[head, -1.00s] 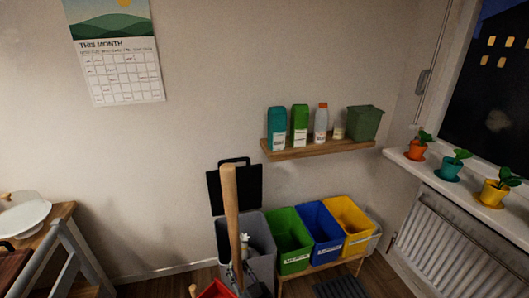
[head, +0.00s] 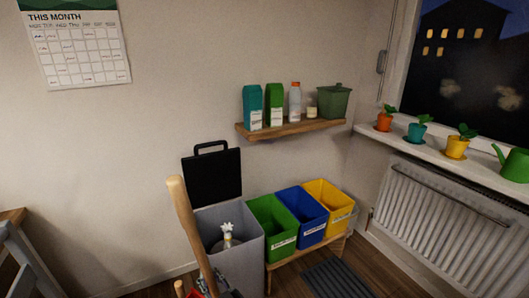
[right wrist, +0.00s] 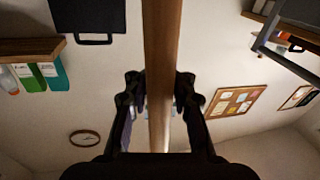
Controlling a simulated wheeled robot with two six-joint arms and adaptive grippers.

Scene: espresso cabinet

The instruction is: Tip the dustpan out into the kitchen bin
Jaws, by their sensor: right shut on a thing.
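The kitchen bin is the tall grey bin (head: 248,272), with its black lid (head: 213,172) raised against the wall. A pale, spiky-topped item (head: 227,236) shows inside it. A long wooden handle (head: 192,232) rises in front of the bin's left side, tilted with its top to the left. A little red, probably the dustpan (head: 196,294), shows at the bottom edge; its pan and contents are hidden. My right gripper (right wrist: 160,108) is shut around the wooden handle in the right wrist view. My left gripper is out of view.
Green (head: 272,228), blue (head: 304,218) and yellow (head: 330,207) open bins stand on a low wooden bench right of the grey bin. A shelf (head: 290,129) with cartons hangs above them. A radiator (head: 430,205) is at right, a dark floor grate (head: 336,277) before the bench.

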